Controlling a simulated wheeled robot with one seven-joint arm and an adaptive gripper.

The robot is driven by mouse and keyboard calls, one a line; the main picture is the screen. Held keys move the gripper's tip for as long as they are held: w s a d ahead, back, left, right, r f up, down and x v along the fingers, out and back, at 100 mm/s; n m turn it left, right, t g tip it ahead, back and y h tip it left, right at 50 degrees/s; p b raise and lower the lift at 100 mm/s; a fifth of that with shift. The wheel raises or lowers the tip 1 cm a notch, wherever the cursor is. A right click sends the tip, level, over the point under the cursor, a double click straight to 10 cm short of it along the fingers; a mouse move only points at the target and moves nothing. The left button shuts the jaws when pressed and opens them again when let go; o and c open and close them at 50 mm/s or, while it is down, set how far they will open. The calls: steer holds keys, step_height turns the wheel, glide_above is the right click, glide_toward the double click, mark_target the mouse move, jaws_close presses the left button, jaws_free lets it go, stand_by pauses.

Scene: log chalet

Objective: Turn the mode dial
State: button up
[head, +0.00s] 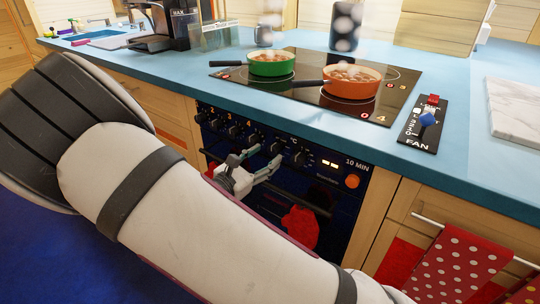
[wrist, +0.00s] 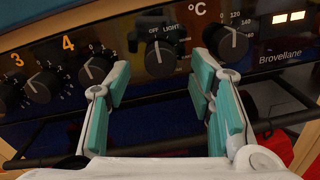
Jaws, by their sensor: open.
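The mode dial (wrist: 160,58) is a round black knob on the oven's dark front panel, with OFF and LIGHT printed above it. Its white mark points roughly up, near OFF. It also shows small in the head view (head: 275,148). My gripper (wrist: 160,78) is open and empty, with teal-padded fingers on either side of the dial's line in the wrist view. The dial shows in the gap, beyond the fingertips, and no contact is visible. In the head view my gripper (head: 265,157) is in front of the panel, close to the dial.
The temperature dial (wrist: 229,41) is just right of the right finger, and burner knobs (wrist: 95,68) are to the left. An oven handle bar (wrist: 60,158) runs below. A red cloth (head: 300,228) hangs there. Green (head: 272,68) and orange pots (head: 350,82) stand on the cooktop above.

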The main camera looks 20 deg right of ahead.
mark_target(271, 152)
steer(key=shift+x, duration=1.6)
steer(key=c, duration=1.2)
steer(key=shift+o, duration=0.2)
